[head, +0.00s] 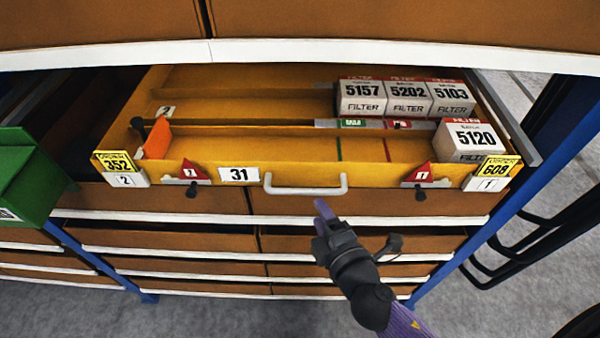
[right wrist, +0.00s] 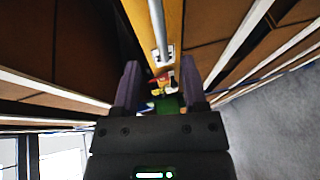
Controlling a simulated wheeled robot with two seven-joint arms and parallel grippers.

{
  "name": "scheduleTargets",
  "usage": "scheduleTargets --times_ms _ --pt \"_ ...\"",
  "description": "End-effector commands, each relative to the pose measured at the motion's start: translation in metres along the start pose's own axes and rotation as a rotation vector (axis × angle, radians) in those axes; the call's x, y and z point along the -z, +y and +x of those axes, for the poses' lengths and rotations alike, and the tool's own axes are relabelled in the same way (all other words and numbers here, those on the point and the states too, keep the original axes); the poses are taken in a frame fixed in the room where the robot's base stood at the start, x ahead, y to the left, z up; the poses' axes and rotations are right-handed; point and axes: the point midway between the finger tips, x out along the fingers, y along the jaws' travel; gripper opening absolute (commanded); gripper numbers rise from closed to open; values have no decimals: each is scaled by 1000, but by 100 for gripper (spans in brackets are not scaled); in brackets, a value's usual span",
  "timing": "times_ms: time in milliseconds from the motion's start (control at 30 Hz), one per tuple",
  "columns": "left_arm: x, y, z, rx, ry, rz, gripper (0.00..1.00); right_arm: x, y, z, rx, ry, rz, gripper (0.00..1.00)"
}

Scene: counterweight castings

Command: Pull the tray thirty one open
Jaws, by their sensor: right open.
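The yellow tray thirty one (head: 375,202) stands pulled out of the rack in the head view, its inside showing. Its front carries a white "31" label (head: 238,174) and a pale bar handle (head: 307,190). My right gripper (head: 323,208) is open and empty, just below and in front of the handle in the head view. In the right wrist view the handle (right wrist: 159,30) lies ahead of the open fingers (right wrist: 165,85), and no contact shows. My left gripper is not in view.
Filter boxes 5157 (head: 361,97), 5202 (head: 408,98), 5103 (head: 452,98) and 5120 (head: 468,139) sit in the tray. A green bin (head: 28,180) is at the left. A blue rack post (head: 560,150) stands right. Closed brown drawers (head: 175,240) lie below.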

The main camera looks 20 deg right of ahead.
Motion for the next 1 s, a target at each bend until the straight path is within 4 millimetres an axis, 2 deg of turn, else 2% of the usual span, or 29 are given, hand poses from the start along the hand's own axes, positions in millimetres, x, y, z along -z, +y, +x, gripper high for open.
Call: scheduleTargets --times_ms 100,300,433,667,700,767,933,967,1000 --pt "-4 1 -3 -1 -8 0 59 0 2 31 -3 -1 -1 55" --pt "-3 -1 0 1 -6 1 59 0 -1 67 0 -1 1 55" --pt "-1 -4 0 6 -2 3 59 0 0 77 1 0 3 55" --pt "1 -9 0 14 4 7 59 0 -1 78 2 -1 3 55" --pt "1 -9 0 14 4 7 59 0 -1 78 2 -1 3 53" --pt "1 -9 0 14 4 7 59 0 -1 78 2 -1 3 41" --pt "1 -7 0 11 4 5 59 0 -1 78 2 -1 3 5" --pt "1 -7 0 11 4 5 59 0 -1 78 2 -1 2 0" --pt "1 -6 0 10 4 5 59 0 -1 78 2 -1 2 0"
